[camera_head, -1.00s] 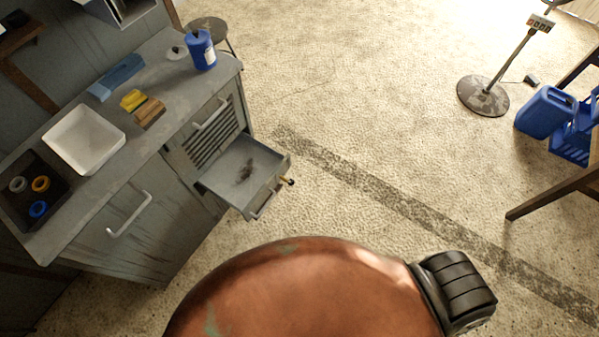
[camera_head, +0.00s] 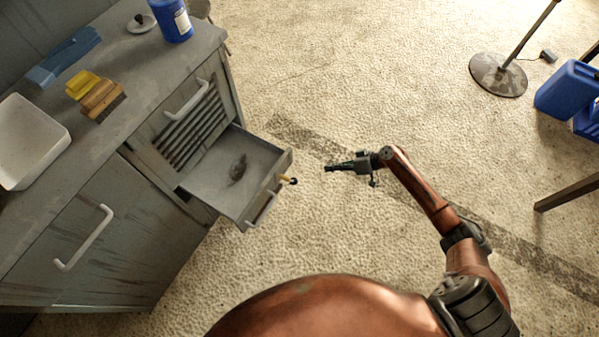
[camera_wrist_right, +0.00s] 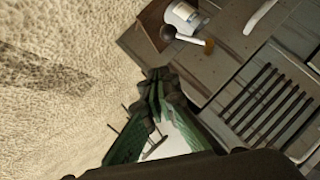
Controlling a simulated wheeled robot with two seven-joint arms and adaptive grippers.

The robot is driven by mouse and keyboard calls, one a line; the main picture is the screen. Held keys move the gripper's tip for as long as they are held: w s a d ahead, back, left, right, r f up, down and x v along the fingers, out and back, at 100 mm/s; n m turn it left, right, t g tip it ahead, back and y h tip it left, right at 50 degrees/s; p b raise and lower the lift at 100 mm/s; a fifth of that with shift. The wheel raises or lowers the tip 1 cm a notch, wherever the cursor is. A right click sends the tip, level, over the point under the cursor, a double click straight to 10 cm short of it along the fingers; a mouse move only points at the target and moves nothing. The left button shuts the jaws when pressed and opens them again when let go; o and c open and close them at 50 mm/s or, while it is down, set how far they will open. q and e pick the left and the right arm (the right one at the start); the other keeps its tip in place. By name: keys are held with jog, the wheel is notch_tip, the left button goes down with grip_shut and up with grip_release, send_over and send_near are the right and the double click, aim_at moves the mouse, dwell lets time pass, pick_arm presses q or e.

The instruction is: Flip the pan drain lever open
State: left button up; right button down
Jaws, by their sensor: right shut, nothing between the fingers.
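The pan (camera_head: 212,190) is a grey tray pulled out of the cabinet below the slotted panel, with a dark stain on its floor. The small drain lever (camera_head: 290,180), with a yellow part and a dark end, sticks out of the pan's front. In the wrist view a dark ball on a short rod with a brass-coloured end (camera_wrist_right: 208,46) looks like this lever. My right gripper (camera_head: 328,168) is shut and empty, to the right of the lever and apart from it. Its dark fingertips show in the wrist view (camera_wrist_right: 160,80). My left gripper is out of view.
The grey cabinet (camera_head: 75,245) has white handles and a worktop with a white basin (camera_head: 28,140), a brush (camera_head: 102,98) and a blue bottle (camera_head: 170,18). A round stand base (camera_head: 497,75) and a blue jug (camera_head: 567,90) stand at the right. Floor around the gripper is clear.

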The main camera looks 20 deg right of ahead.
pick_arm(q)
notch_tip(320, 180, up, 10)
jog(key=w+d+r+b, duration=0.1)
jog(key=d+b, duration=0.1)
jog(key=b, duration=0.2)
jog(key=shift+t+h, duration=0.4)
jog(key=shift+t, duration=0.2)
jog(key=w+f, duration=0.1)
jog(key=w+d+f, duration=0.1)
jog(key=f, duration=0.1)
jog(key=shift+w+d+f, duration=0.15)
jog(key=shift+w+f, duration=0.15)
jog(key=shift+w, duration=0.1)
pick_arm(e)
jog(key=s+a+r+x, duration=0.1)
jog(key=x, duration=1.2)
jog(key=shift+s+a+n+y, duration=0.2)
jog(key=shift+a+n+y, duration=0.1)
jog(key=shift+a+y, duration=0.1)
pick_arm(q)
jog(key=shift+b, duration=0.3)
